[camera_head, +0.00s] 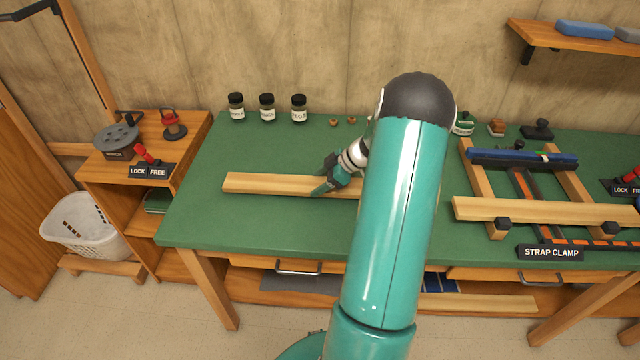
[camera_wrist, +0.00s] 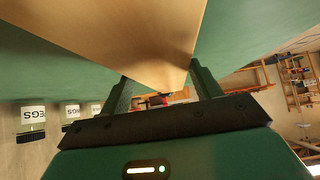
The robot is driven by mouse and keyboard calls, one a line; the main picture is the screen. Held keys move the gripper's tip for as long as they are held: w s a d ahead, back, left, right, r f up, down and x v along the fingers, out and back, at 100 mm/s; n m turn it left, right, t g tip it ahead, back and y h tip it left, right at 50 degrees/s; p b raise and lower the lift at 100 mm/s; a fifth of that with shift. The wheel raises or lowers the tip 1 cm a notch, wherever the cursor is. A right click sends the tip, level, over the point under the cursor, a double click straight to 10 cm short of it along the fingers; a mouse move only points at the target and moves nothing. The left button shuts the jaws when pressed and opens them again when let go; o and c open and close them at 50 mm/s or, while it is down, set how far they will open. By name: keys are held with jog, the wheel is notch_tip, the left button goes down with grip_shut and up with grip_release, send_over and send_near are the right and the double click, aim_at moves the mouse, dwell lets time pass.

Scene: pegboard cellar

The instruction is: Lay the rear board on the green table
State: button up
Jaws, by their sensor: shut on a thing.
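A long pale wooden board (camera_head: 265,184) extends left to right at the left middle of the green table (camera_head: 210,222). It lies flat on the tabletop or just above it; I cannot tell which. My gripper (camera_head: 328,186) is shut on this board near the middle of the picture. My arm hides the board's right end. In the wrist view the board (camera_wrist: 110,35) runs between the two fingers of my gripper (camera_wrist: 165,85), with green tabletop on both sides. A second pale board (camera_head: 545,211) rests across the front of the strap clamp frame at the right.
The strap clamp (camera_head: 548,252) with a blue bar (camera_head: 520,158) fills the table's right side. Several dark-lidded jars (camera_head: 267,107) stand along the back edge. A wooden side stand (camera_head: 160,150) with a lock lever is at the left. Table space in front of the held board is clear.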

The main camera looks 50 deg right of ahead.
jog(key=shift+s+f, duration=0.1)
jog(key=shift+f, duration=0.5)
jog(key=o, duration=1.3)
jog(key=shift+c, duration=0.2)
